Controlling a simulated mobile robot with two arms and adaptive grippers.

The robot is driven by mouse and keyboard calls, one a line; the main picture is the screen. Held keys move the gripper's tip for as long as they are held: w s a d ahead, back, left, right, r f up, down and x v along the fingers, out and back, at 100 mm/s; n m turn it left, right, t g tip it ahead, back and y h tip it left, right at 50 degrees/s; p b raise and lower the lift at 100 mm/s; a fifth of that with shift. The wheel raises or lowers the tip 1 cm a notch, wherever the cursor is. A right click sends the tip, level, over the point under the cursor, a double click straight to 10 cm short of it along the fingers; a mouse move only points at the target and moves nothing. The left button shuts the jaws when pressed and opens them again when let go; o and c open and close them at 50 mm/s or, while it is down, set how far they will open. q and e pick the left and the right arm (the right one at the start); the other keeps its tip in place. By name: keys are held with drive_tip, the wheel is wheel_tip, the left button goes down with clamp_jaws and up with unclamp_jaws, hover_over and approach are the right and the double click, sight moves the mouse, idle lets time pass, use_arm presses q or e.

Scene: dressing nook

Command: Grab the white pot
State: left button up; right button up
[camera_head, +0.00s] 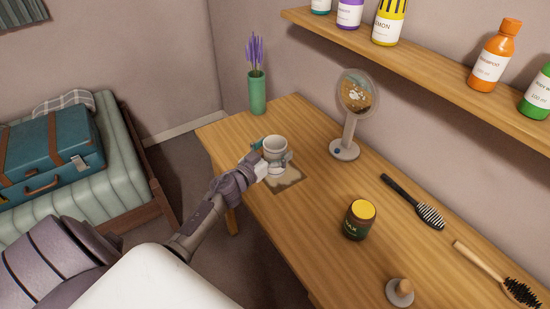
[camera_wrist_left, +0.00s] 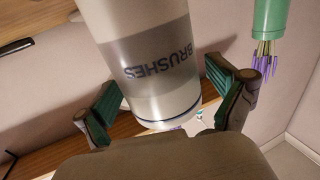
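The white pot (camera_head: 274,147) stands near the back left part of the wooden table, close to a brown mat with a pale middle. In the left wrist view the pot (camera_wrist_left: 160,75) appears upside down, with a grey band reading "BRUSHES". My left gripper (camera_head: 273,166) reaches it from the front left. In the wrist view its green-padded fingers (camera_wrist_left: 170,100) are spread on both sides of the pot, with a narrow gap showing at the right finger. Firm contact is not visible. The pot's lower part is partly hidden by the gripper in the head view. My right gripper is not in view.
A green vase with lavender (camera_head: 257,90) stands behind the pot. A round mirror (camera_head: 346,148) is to its right. A dark jar (camera_head: 358,222), two brushes (camera_head: 412,200) and a small knobbed object (camera_head: 399,291) are nearer right. A shelf (camera_head: 420,65) with bottles overhangs the table.

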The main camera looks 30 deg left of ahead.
use_arm(q)
drive_tip(key=c, duration=1.1)
